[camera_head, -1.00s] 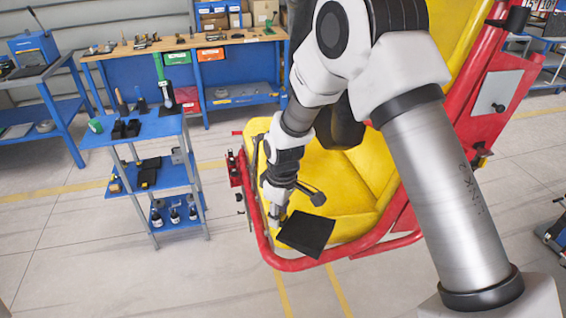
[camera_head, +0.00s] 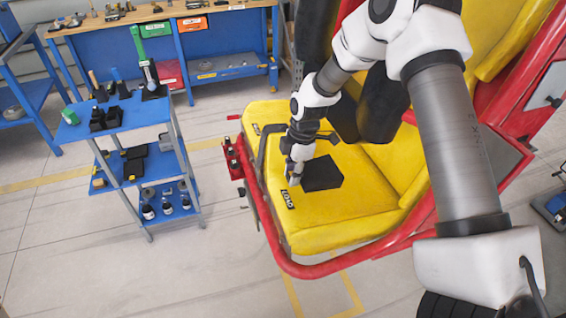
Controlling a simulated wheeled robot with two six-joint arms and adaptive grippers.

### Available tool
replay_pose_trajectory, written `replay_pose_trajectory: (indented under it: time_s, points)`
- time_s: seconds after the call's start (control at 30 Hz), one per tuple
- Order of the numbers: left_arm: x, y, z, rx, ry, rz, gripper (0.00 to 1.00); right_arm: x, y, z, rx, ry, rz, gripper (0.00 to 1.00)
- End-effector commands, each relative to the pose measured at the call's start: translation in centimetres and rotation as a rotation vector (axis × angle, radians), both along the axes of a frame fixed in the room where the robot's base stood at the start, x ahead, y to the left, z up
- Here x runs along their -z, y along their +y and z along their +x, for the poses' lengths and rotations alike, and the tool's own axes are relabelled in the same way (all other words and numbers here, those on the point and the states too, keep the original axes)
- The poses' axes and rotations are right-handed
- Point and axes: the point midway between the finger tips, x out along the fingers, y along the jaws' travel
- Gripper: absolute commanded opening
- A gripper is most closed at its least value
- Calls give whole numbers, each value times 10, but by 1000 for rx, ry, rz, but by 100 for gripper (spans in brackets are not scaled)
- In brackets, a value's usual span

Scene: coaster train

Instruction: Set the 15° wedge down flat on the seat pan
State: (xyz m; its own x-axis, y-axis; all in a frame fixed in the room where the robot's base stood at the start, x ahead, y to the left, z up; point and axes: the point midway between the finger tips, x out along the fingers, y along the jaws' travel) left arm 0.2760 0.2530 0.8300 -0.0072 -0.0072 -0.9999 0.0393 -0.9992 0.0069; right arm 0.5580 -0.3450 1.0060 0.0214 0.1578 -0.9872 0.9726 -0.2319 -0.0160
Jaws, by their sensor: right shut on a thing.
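The black wedge (camera_head: 322,174) is over the yellow seat pan (camera_head: 345,212), near its middle. My right gripper (camera_head: 296,176) is shut on the wedge at its left edge. The wedge looks close to the seat surface, but I cannot tell whether it touches it or lies fully flat. The seat pan is bare in front of the wedge. The gripper's fingertips are small and partly hidden. My left gripper does not show.
A red frame (camera_head: 312,269) runs around the seat. The yellow backrest (camera_head: 508,40) rises at the upper right. A blue cart (camera_head: 150,110) with tools stands to the left. A workbench (camera_head: 165,14) stands behind. Open floor lies between cart and seat.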

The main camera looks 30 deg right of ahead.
Motion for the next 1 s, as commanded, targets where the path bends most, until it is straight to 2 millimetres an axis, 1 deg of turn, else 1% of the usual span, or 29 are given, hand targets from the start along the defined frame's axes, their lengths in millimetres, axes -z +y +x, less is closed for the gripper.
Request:
replay_pose_trajectory:
  time_s: [0.17,0.4,0.47,0.7,1.0]
  points:
    - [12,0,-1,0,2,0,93,14,2,0,1,0,0,0]
    - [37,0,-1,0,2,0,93,43,7,1,1,1,-1,0]
    - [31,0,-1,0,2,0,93,36,7,1,1,0,0,0]
    - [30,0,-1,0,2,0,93,36,6,1,1,0,0,0]
    - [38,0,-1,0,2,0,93,46,8,0,2,2,-1,0]
